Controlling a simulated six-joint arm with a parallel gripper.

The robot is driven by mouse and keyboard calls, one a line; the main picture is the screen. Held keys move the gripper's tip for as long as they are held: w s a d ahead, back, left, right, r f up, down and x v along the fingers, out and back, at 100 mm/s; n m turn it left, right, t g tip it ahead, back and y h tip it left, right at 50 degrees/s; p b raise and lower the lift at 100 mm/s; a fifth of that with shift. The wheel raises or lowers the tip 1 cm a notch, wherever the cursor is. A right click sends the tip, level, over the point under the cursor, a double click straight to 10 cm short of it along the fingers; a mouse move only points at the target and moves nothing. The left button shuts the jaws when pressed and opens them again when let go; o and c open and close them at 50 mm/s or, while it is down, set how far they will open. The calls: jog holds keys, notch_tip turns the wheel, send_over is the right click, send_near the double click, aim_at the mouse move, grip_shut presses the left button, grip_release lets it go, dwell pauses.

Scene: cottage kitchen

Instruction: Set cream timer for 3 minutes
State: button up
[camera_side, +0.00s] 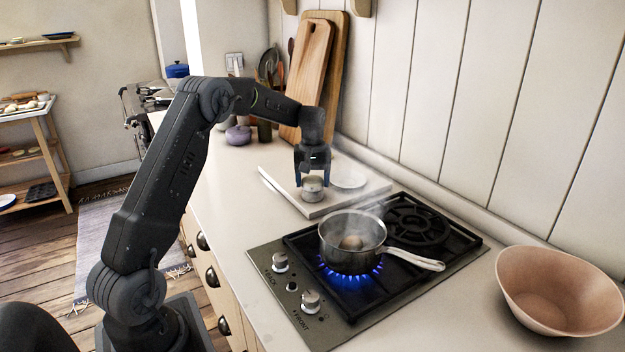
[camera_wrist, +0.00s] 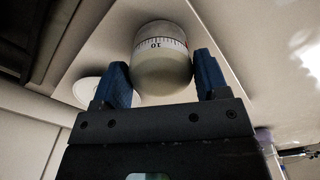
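The cream timer (camera_side: 313,190) is a small round drum standing on a pale board (camera_side: 283,197) on the counter. In the wrist view the timer (camera_wrist: 163,72) shows a pale body and a white scale band with tick marks and the number 10. My gripper (camera_side: 312,178) points straight down over it. In the wrist view my gripper (camera_wrist: 163,85) has one blue finger on each side of the timer, very close to it. Whether the fingers touch it cannot be told. The pointer mark of the timer cannot be made out.
A steaming pan (camera_side: 352,240) with an egg (camera_side: 352,242) stands over a blue flame on the hob (camera_side: 262,258), just in front of the board. A white plate (camera_side: 348,180) lies right of the timer. Cutting boards (camera_side: 309,75) lean behind. A terracotta bowl (camera_side: 560,290) is at right.

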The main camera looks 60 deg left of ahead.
aim_at(312, 178)
jog(key=c, duration=0.5)
jog(key=shift+o, duration=0.2)
jog(key=shift+m, duration=2)
jog(key=o, duration=0.9)
jog(key=shift+o, duration=0.2)
jog(key=shift+r, duration=0.15)
notch_tip(312, 178, up, 14)
jog(key=shift+f, duration=0.2)
